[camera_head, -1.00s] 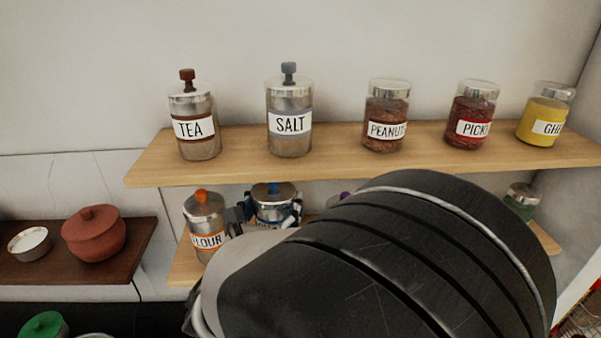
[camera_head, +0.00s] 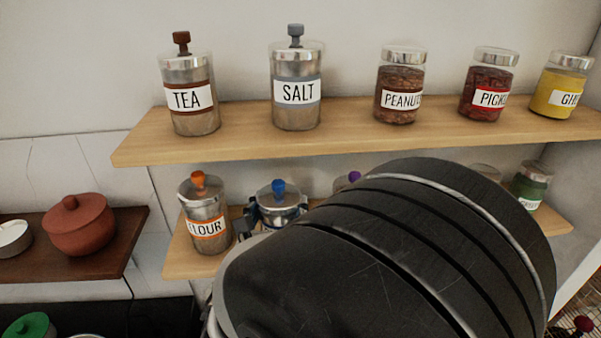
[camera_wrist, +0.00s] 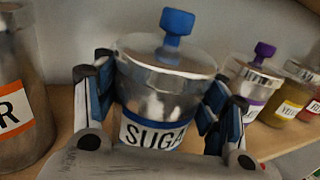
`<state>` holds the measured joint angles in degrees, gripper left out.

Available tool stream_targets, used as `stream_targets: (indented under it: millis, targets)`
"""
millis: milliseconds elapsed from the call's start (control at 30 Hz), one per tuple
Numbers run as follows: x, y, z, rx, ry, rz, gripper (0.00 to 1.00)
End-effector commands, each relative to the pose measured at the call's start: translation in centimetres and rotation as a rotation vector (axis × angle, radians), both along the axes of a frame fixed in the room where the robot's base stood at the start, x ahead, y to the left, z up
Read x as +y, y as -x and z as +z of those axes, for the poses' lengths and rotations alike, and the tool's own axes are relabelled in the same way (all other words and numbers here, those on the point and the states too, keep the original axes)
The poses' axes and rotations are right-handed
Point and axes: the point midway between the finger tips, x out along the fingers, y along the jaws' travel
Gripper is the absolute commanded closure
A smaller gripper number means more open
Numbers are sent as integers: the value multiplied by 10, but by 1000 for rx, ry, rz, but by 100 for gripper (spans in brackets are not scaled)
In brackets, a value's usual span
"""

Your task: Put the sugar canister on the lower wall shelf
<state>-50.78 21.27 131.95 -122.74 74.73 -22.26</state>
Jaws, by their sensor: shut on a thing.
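The sugar canister (camera_wrist: 165,92) has a blue knob, a metal lid and a blue-edged SUGAR label. It stands upright between the fingers of my gripper (camera_wrist: 160,105), which is shut on it. In the head view the canister (camera_head: 279,192) is at the lower wall shelf (camera_head: 190,258), just right of the flour canister (camera_head: 205,222). My gripper (camera_head: 278,218) is around it there, largely hidden by my dark arm. In the wrist view the shelf (camera_wrist: 262,140) is at the canister's level; whether its base touches the board is hidden.
The flour canister also shows close on the left in the wrist view (camera_wrist: 18,95). A purple-knobbed canister (camera_wrist: 250,85) is to the right. The upper shelf (camera_head: 240,140) above holds several jars, including tea (camera_head: 190,95) and salt (camera_head: 297,90). A clay pot (camera_head: 80,228) sits on a dark shelf left.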

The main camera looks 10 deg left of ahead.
Motion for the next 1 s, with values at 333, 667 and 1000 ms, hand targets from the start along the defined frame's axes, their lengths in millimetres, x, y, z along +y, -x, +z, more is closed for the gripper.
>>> stream_targets:
  millis: [333,667,1000]
  targets:
    - [0,0,-4,1,0,-1,27]
    - [0,0,-3,0,0,-1,14]
    - [0,0,1,0,0,-1,14]
